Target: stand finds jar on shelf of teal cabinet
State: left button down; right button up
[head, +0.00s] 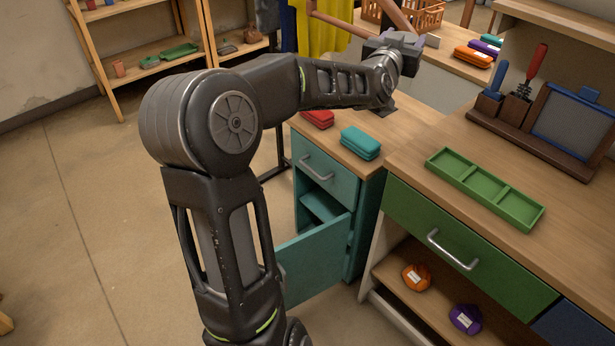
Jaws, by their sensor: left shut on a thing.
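The teal cabinet (369,223) stands in the middle, with a wooden top and a closed upper drawer (326,178). Its lower door (314,262) is swung open toward me. A teal shelf (322,207) shows in part inside; I see no jar on the visible part. My left gripper (408,42) is beyond the cabinet top, raised above it and pointing away from me. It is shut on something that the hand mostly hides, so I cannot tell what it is. No jar can be made out clearly. My right gripper is not in view.
A red case (317,119) and a teal case (360,143) lie on the cabinet top. A green tray (484,188) lies on the right bench, before a tool rack (530,130). Wooden shelves (160,65) stand at the back left.

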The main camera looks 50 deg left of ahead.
aim_at(325, 201)
jog(key=k+j, duration=0.1)
jog(key=j, duration=0.35)
jog(key=k+j, duration=0.1)
jog(key=j, duration=0.4)
jog(key=k+j, duration=0.15)
jog(key=j, duration=0.3)
jog(key=k+j, duration=0.1)
jog(key=j, duration=0.35)
jog(key=k+j, duration=0.1)
jog(key=j, duration=0.4)
